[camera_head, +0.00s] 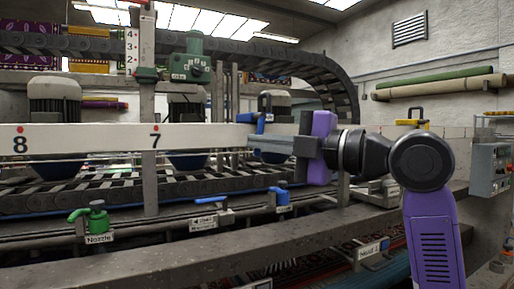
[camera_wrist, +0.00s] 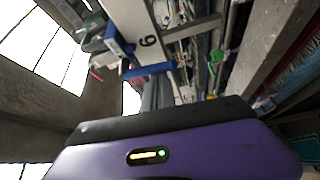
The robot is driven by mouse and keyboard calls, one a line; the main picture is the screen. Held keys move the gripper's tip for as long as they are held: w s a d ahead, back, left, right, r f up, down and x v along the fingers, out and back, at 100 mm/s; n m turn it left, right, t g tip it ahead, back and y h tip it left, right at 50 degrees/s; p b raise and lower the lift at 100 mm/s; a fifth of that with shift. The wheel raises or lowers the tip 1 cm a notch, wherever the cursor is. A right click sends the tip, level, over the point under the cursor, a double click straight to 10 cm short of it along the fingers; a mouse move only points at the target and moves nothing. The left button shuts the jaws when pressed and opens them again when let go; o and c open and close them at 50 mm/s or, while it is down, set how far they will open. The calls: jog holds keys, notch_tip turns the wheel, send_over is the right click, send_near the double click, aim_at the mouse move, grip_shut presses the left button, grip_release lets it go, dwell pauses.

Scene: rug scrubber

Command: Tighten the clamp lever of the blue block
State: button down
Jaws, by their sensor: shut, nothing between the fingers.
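The blue block (camera_head: 247,118) sits on the white numbered beam (camera_head: 95,138), right of the 7, with dark parts above it. My gripper (camera_head: 252,143) points left in front of the beam, just below the block, and partly covers that area. In the wrist view the blue block (camera_wrist: 115,40) is beside the numeral 6, and a blue lever (camera_wrist: 148,70) sticks out from it just past the fingertips (camera_wrist: 154,82). My fingers are shut and empty. Whether they touch the lever cannot be told.
Below the beam, a green-handled valve (camera_head: 92,215) and blue-handled valves (camera_head: 208,200) line a grey rail. A stone-grey ledge (camera_head: 150,255) crosses the front. A control box (camera_head: 490,170) is at far right.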

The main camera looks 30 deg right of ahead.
jog(key=shift+d, duration=0.4)
dwell(0.4)
jog(key=shift+a, duration=0.1)
